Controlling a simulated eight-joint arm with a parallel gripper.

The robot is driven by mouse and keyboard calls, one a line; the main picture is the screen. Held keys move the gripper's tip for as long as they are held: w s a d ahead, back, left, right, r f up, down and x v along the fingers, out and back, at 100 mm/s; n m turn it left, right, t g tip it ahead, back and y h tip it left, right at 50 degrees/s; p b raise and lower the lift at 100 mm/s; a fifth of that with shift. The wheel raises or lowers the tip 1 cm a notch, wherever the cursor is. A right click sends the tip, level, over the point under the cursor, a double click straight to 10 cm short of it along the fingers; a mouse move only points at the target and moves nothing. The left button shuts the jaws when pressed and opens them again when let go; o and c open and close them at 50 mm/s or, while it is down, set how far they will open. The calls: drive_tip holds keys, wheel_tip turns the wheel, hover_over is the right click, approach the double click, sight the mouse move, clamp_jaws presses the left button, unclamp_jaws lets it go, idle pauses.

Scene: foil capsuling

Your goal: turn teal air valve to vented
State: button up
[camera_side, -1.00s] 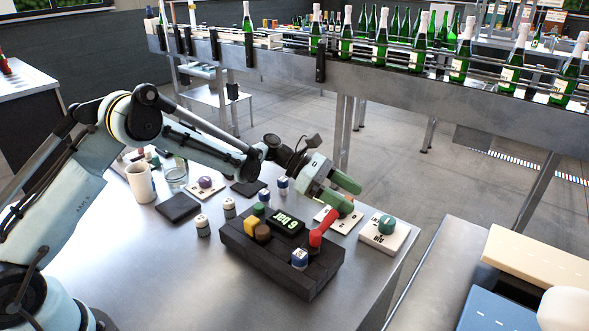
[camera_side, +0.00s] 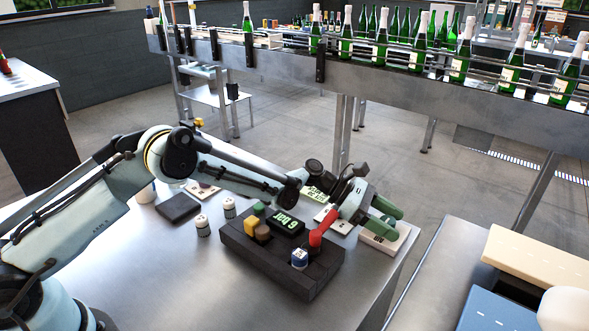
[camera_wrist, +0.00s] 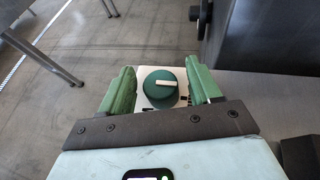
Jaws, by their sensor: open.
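The teal air valve is a round teal knob (camera_wrist: 158,94) with a cream pointer bar lying nearly crosswise in the wrist view. It sits on a white base plate (camera_wrist: 182,77), whose lettering is mostly hidden. In the side view the base (camera_side: 402,238) shows at the table's right end, with the knob largely hidden by my fingers. My gripper (camera_wrist: 160,66) is open, its green fingers on either side of the knob with a gap to each. In the side view my gripper (camera_side: 389,218) is over the valve; its exact height cannot be told.
A dark control block (camera_side: 275,262) with a red lever (camera_side: 317,241), a green display and several coloured buttons stands left of the valve. Another white plate (camera_side: 340,226) lies close beside my gripper. The table edge is close on the right.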

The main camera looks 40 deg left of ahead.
drive_tip(key=c, duration=1)
drive_tip(key=shift+w+m+g, duration=0.1)
drive_tip(key=shift+m+g, duration=0.9)
drive_tip(key=shift+g, duration=0.1)
drive_tip(key=shift+m+g, duration=0.5)
drive_tip(key=shift+g, duration=0.1)
drive_tip(key=o, duration=1)
drive_tip(key=shift+a, duration=0.1)
drive_tip(key=v, duration=1.2)
drive_tip(key=shift+f, duration=0.2)
